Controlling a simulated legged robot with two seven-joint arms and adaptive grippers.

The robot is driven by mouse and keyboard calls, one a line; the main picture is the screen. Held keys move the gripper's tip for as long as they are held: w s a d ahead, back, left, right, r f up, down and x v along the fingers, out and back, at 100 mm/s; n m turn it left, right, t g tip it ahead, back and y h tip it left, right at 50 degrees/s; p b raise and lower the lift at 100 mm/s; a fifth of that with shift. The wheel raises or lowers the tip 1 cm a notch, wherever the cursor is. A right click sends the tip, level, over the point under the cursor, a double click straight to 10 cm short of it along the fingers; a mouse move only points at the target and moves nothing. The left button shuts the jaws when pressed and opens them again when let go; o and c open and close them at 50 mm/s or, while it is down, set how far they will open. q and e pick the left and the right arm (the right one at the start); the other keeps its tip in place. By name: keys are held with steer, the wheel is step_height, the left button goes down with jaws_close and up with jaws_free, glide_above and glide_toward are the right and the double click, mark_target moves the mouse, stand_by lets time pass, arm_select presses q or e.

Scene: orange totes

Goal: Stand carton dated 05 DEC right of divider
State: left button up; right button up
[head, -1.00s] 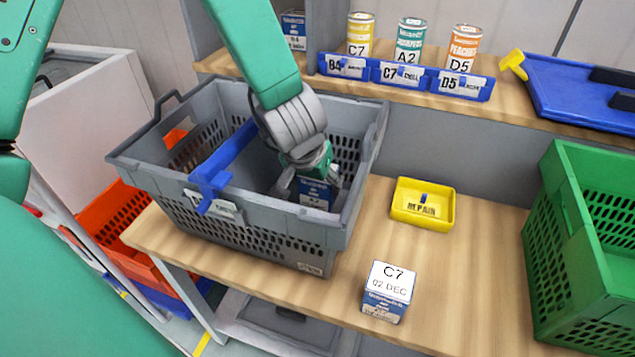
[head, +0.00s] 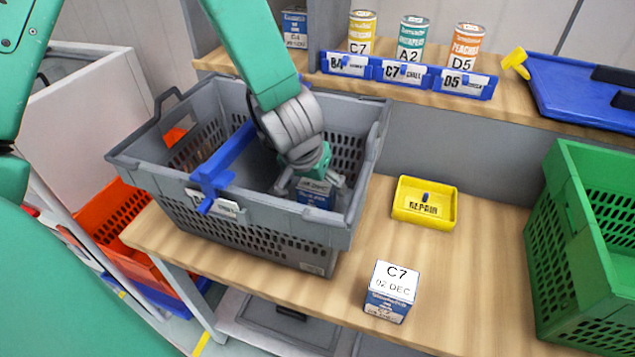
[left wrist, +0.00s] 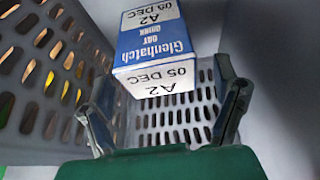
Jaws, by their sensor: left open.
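The carton dated 05 DEC (head: 316,199) is blue and white and is inside the grey tote (head: 240,228), right of the blue divider (head: 228,164). It appears upright; its base is hidden by the tote's front wall. The left wrist view shows its A2, 05 DEC label and blue Glenhatch face (left wrist: 155,38). My left gripper (head: 312,184) is inside the tote, just above the carton. Its fingers are open, one to each side of the carton in the left wrist view (left wrist: 163,108). My right gripper is not in view.
A C7 carton dated 02 DEC (head: 391,290) stands on the bench. A yellow REPAIR tray (head: 424,205) lies behind it, and a green crate (head: 585,255) stands at right.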

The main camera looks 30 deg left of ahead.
arm_select(q)
steer(key=p+v, duration=0.5)
steer(key=v, duration=0.7)
steer(key=shift+r, duration=0.3)
steer(key=shift+a, duration=0.1)
